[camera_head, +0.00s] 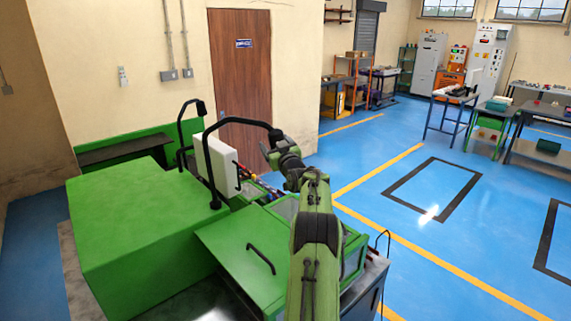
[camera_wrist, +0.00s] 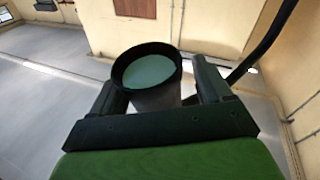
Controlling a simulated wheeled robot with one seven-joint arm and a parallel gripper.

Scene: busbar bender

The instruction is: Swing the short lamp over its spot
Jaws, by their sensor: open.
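Two black gooseneck lamps stand on the green machine. The rear lamp (camera_head: 182,122) has its head turned to the right. The nearer lamp (camera_head: 237,123) arches right, and its end is at my gripper (camera_head: 268,152). I cannot tell for sure which lamp is the short one. In the wrist view, a round black lamp head (camera_wrist: 147,76) with a pale green lens sits between my open fingers, one on each side. A gap shows at the right finger; contact at the left is unclear. A black lamp arm (camera_wrist: 265,42) rises at the right. The lamp's spot is not clear to me.
The green machine (camera_head: 130,215) has a lower cover with a black handle (camera_head: 261,258). A white panel (camera_head: 216,165) stands upright behind the nearer lamp. A brown door (camera_head: 240,75) is in the back wall.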

